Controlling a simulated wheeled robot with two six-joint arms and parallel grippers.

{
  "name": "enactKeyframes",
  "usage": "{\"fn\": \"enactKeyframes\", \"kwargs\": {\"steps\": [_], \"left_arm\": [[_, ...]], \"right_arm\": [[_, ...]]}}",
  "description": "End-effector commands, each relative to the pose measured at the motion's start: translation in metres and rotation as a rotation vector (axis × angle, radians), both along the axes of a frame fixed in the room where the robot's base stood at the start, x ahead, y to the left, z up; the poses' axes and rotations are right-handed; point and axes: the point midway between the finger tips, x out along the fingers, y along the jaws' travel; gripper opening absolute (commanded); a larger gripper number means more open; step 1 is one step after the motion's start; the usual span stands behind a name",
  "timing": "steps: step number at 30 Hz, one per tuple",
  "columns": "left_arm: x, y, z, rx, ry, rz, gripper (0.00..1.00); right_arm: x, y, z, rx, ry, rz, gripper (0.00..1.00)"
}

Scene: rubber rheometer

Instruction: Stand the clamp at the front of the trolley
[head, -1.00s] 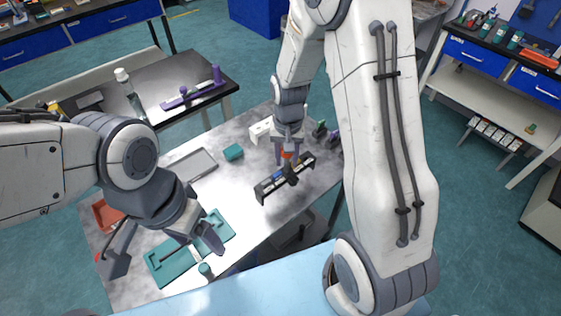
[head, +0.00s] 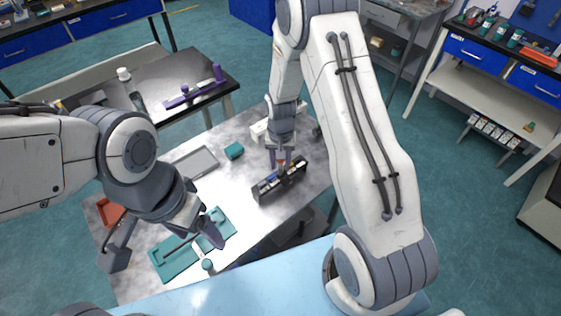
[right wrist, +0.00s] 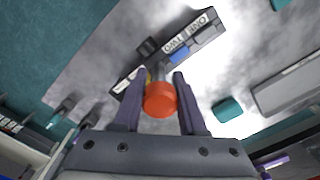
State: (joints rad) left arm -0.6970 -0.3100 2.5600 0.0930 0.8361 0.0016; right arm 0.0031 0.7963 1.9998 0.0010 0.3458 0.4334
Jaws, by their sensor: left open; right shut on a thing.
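My right gripper (right wrist: 159,100) is shut on a piece with a round orange-red cap (right wrist: 160,100). Below the cap is a long black rack (head: 285,184) with blue and white parts; in the right wrist view its labels read ONE and TWO. I cannot tell whether the capped piece is joined to the rack, or whether it is the clamp. My left gripper (head: 211,231) is open and empty, over the teal tray (head: 170,269). The grey table top (head: 222,185) lies under both grippers; I cannot tell whether it is the trolley.
A teal block (head: 234,151), a shallow grey tray (head: 196,163) and a white box (head: 259,129) are on the table. A red bin (head: 110,212) is at its left edge. Behind, a dark table (head: 160,80) holds a purple bar-shaped thing (head: 190,97). A light blue surface (head: 250,280) lies in front.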

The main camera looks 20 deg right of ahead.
Motion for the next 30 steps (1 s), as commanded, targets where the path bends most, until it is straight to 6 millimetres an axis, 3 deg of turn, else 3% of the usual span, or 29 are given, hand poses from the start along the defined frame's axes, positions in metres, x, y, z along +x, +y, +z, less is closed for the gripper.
{"fn": "enactKeyframes", "kwargs": {"steps": [2, 3, 4, 5, 17, 22, 30], "left_arm": [[0.0, 0.0, -0.003, 0.0, 0.0, 0.0, 0.76], [0.0, 0.0, -0.002, 0.0, 0.0, 0.0, 0.76], [0.0, 0.0, -0.002, 0.0, 0.0, 0.0, 0.76], [0.0, 0.0, -0.002, 0.0, 0.0, 0.0, 0.76], [0.0, 0.0, 0.0, 0.0, 0.0, 0.0, 0.76], [0.0, 0.0, -0.009, 0.0, 0.0, 0.0, 0.76], [0.0, 0.0, -0.02, 0.0, 0.0, -0.001, 0.76]], "right_arm": [[0.0, 0.0, -0.004, 0.0, -0.001, 0.0, 0.0], [0.0, 0.0, -0.002, 0.0, 0.0, 0.0, 0.56], [0.0, 0.0, -0.002, 0.0, 0.0, 0.0, 0.67], [0.0, 0.0, -0.002, 0.0, 0.0, 0.0, 0.7], [0.0, 0.0, 0.004, 0.0, -0.001, 0.0, 0.7], [0.001, 0.0, 0.029, 0.0, -0.007, 0.0, 0.7], [0.001, 0.0, 0.087, 0.0, -0.007, 0.0, 0.7]]}}
